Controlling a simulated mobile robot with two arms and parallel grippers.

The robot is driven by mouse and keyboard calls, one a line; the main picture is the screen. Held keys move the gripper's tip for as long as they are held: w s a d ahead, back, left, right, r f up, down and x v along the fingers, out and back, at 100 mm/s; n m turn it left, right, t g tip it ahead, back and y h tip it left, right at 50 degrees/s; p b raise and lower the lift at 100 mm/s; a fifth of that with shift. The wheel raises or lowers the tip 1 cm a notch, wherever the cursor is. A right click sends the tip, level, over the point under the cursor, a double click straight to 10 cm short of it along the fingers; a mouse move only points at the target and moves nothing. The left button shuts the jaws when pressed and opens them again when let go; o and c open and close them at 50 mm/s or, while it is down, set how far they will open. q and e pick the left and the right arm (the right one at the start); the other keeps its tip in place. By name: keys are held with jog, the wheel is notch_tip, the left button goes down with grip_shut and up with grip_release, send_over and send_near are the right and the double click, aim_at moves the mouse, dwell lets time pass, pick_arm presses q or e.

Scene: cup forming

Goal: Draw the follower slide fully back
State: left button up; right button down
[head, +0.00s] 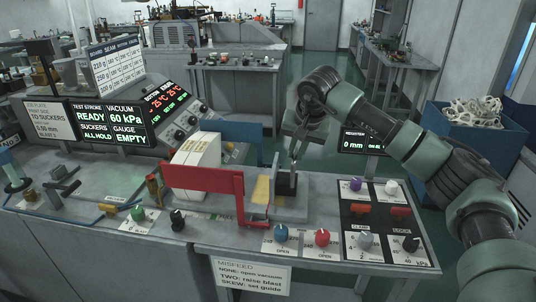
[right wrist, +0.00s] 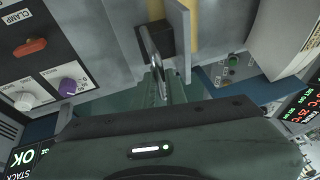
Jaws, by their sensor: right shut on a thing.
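The follower slide is a grey upright plate (head: 277,176) with a black handle block (head: 286,184) on its right side. It stands in the feed channel between the red guide (head: 205,180) and the blue guide (head: 228,137). My right gripper (head: 293,164) reaches down from above and is shut on the slide's handle. In the right wrist view the fingers (right wrist: 157,62) close at the black handle block (right wrist: 156,38) beside the plate (right wrist: 179,35). My left gripper is out of view.
A yellow strip (head: 261,190) marks the channel floor. Blue and red knobs (head: 322,237) sit at the front edge.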

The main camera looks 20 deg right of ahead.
jog(key=s+d, duration=0.3)
jog(key=d, duration=0.2)
jog(key=shift+s+d, duration=0.25)
jog(key=shift+s, duration=0.05)
jog(key=c, duration=1.5)
grip_release()
jog(key=shift+d, duration=0.1)
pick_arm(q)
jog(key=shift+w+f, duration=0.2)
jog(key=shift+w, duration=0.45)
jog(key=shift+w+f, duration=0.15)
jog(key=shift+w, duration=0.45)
pick_arm(e)
jog(key=shift+o, duration=0.2)
jog(key=shift+s+d, duration=0.1)
jog(key=shift+s, duration=0.05)
pick_arm(q)
jog(key=shift+b, duration=0.3)
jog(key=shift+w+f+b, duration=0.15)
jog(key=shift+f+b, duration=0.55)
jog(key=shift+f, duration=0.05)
pick_arm(e)
jog(key=v, duration=0.7)
jog(key=shift+r, duration=0.4)
